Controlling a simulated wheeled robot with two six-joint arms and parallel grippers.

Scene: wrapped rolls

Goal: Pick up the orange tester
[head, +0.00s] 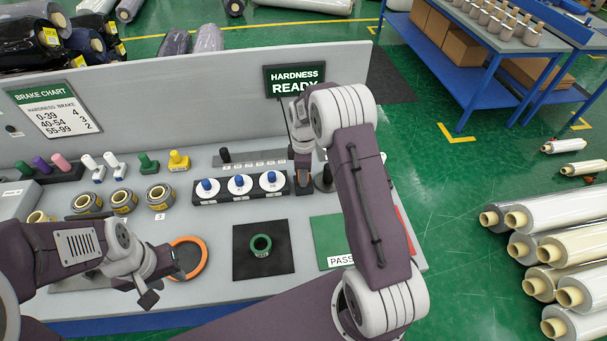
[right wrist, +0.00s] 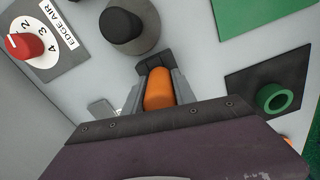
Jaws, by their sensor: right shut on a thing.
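The orange tester (right wrist: 158,88) shows in the right wrist view as a rounded orange body between the dark fingers of my right gripper (right wrist: 157,75). The gripper is shut on it. In the head view my right gripper (head: 304,186) is at the right end of the row of dials, and my arm hides most of the tester. From these views I cannot tell whether the tester is clear of the bench. My left gripper (head: 163,286) is open and empty over the front left of the bench, beside an orange ring (head: 204,251).
A green ring (head: 260,246) lies on a black mat (head: 242,265). A green PASS pad (head: 327,232) is to its right. Dials (head: 239,185), several rolls (head: 158,197) and coloured stamps (head: 179,160) stand behind. A READY sign (head: 290,80) is on the back panel. A black knob (right wrist: 121,25) is near the right gripper.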

